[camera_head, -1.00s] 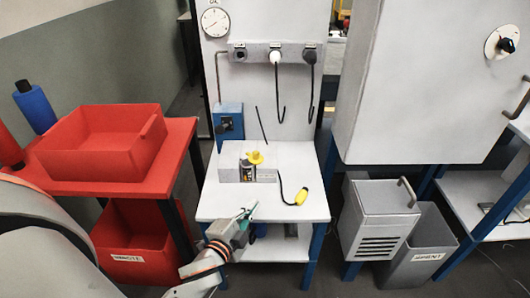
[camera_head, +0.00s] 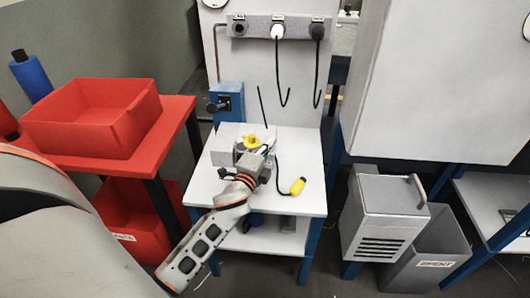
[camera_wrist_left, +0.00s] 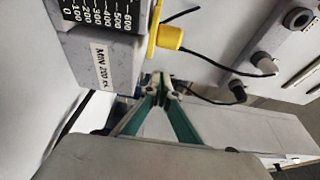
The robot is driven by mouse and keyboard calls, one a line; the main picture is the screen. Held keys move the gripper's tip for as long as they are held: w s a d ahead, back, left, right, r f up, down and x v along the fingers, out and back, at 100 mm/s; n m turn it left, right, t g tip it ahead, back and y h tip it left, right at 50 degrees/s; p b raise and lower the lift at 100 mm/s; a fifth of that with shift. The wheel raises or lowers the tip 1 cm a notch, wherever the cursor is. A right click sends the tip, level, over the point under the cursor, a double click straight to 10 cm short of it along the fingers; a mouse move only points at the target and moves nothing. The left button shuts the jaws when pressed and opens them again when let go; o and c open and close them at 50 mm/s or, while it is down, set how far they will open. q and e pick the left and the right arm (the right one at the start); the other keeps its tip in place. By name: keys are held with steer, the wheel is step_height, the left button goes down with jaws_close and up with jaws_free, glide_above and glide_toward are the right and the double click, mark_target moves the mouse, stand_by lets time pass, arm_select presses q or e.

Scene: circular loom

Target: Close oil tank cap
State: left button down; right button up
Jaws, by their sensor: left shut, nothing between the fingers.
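The oil tank is a grey block on the white table, with a yellow cap (camera_head: 250,141) at its top; my left gripper partly hides it in the head view. I cannot tell whether the cap is fully seated. My left gripper (camera_head: 264,151) is at the tank, just beside the cap. Its fingertips (camera_wrist_left: 163,80) are shut and empty, a little apart from the cap in the left wrist view. My right gripper is not in view.
A yellow-ended black cord (camera_head: 297,187) lies on the table (camera_head: 310,160), right of the tank. Behind stands a panel with plugs and hanging cords (camera_head: 278,32). A red bin (camera_head: 90,125) is at left; a grey vented box (camera_head: 385,215) stands at right. The table's right side is mostly clear.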

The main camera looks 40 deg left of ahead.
mark_target(255, 144)
arm_select(q)
steer(key=s+a, duration=0.2)
steer(key=shift+a, duration=0.35)
steer(key=shift+s+a, duration=0.1)
steer(key=shift+a, duration=0.2)
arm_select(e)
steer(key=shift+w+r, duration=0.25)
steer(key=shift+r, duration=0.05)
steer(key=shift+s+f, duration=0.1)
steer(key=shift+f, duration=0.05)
arm_select(q)
steer(key=shift+s+r+h, duration=0.1)
steer(key=shift+s+h, duration=0.1)
steer(key=shift+h, duration=0.1)
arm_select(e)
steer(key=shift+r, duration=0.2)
arm_select(q)
steer(key=shift+a+m, duration=0.1)
steer(key=shift+m, duration=0.2)
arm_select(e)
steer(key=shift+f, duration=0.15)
arm_select(q)
steer(key=shift+s+h+p, duration=0.2)
steer(key=shift+h+p, duration=0.2)
steer(key=shift+h, duration=0.1)
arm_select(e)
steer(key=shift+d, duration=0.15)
